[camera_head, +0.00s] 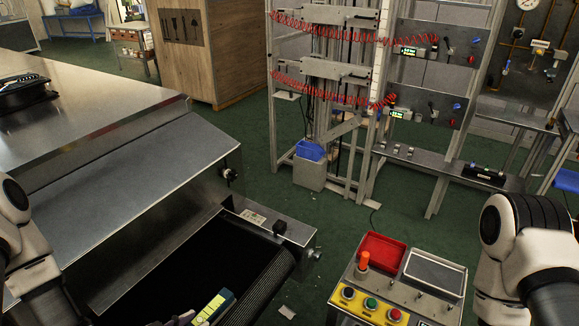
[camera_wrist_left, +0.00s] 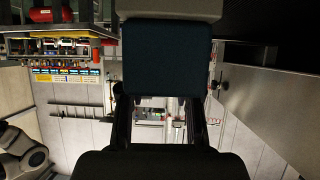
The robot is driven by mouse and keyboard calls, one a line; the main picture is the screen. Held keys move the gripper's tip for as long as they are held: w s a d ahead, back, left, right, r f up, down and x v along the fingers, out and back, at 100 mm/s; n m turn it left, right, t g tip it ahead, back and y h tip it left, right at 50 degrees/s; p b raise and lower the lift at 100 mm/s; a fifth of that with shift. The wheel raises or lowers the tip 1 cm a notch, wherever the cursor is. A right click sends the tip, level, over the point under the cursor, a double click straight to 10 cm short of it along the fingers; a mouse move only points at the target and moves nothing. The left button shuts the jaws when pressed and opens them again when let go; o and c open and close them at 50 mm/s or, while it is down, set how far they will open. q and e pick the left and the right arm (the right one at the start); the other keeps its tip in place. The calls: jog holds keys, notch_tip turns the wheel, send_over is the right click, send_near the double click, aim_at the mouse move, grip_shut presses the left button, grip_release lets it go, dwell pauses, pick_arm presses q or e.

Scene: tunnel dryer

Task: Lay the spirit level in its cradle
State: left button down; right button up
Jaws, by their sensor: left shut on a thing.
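The spirit level (camera_head: 208,309) shows at the bottom edge of the head view, with a yellow-green face and a dark blue edge. It is over the dark belt opening of the dryer. My left gripper (camera_wrist_left: 158,104) is shut on it; in the head view the gripper is mostly cut off at the bottom. In the left wrist view a dark blue block, probably part of the level (camera_wrist_left: 167,60), fills the upper middle beyond the fingers. I cannot pick out the cradle with certainty. My right gripper is out of view; only my right arm shows.
The steel dryer hood (camera_head: 130,190) fills the left. A control box (camera_head: 400,306) with buttons and a red tray (camera_head: 383,249) stands at the lower right. A metal rack (camera_head: 276,110) with red coiled hoses stands behind. Green floor (camera_head: 345,225) lies open between them.

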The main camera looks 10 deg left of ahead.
pick_arm(q)
jog(key=w+d+r+m+g+h, duration=0.1)
jog(key=w+d+m+h, duration=0.1)
jog(key=w+d, duration=0.7)
jog(key=shift+w+a+r+n+t+y, duration=0.4)
jog(key=shift+w+n+y, duration=0.1)
jog(key=shift+n+y, duration=0.7)
jog(key=shift+w+a+r+n+t+y, duration=0.3)
jog(key=shift+w+n+t+y, duration=0.15)
jog(key=shift+n+y, duration=0.75)
jog(key=shift+w+a+r+n+t+y, duration=0.35)
jog(key=shift+w+n+y, duration=0.15)
jog(key=shift+n+y, duration=0.65)
